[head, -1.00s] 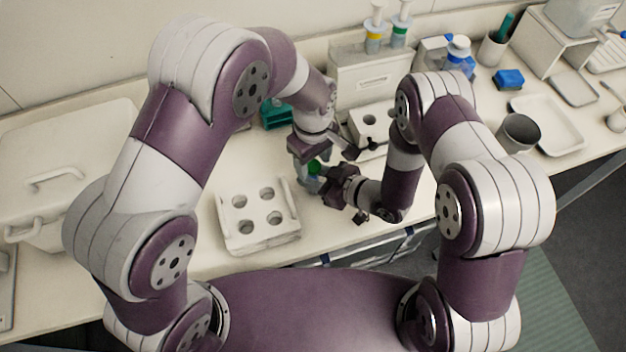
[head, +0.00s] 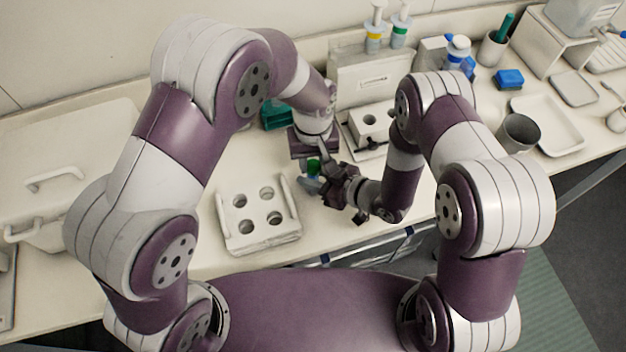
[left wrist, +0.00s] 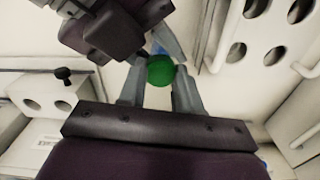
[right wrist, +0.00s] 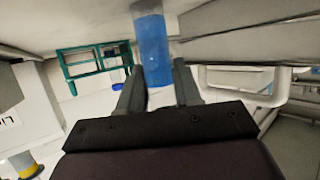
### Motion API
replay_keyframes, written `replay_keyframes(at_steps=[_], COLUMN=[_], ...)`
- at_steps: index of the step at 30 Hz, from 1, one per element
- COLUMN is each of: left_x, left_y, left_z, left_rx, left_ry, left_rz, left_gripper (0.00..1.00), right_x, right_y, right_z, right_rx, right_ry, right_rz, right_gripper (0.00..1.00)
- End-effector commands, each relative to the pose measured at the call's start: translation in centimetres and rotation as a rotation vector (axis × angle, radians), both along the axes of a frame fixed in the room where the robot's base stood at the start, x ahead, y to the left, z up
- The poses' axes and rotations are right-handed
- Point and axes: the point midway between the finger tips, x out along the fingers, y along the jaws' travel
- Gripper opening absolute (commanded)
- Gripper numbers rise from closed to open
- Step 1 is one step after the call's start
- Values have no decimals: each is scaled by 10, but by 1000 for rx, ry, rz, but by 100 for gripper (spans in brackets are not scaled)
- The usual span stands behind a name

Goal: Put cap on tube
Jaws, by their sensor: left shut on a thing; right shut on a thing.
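The green cap (left wrist: 160,70) is between the fingertips of my left gripper (left wrist: 159,82). It also shows as a small green patch in the head view (head: 313,167). The tube (right wrist: 153,45), with a blue body, is between the fingers of my right gripper (right wrist: 158,88). My two grippers are close together above the table, and in the left wrist view my right gripper (left wrist: 110,28) is right beside the cap. A bit of blue shows behind the cap there. Whether the cap touches or sits on the tube is hidden.
A white rack (head: 258,232) with several holes stands left of the grippers. A white block with a hole (head: 372,120) stands behind them. A teal rack (right wrist: 92,60) shows in the right wrist view. A grey cup (head: 518,134) and white tray (head: 548,125) are at the right.

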Motion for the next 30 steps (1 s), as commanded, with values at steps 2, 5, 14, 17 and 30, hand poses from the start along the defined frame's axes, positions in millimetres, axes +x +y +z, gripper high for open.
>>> replay_keyframes(at_steps=[2,5,14,17,30], left_x=[0,0,0,0,0], left_y=[0,0,0,0,0], left_z=[0,0,-1,-2,-2], left_rx=[0,0,-1,-1,1], left_ry=[0,0,0,0,0], left_rz=[-305,-719,-1960,-2374,3037], left_gripper=[0,0,0,0,0], right_x=[0,0,0,0,0], right_y=[0,0,0,0,0], right_z=[0,0,0,0,0], right_rx=[0,0,0,0,0], right_ry=[0,0,0,0,0], right_rz=[0,0,0,0,0], right_gripper=[0,0,0,0,0])
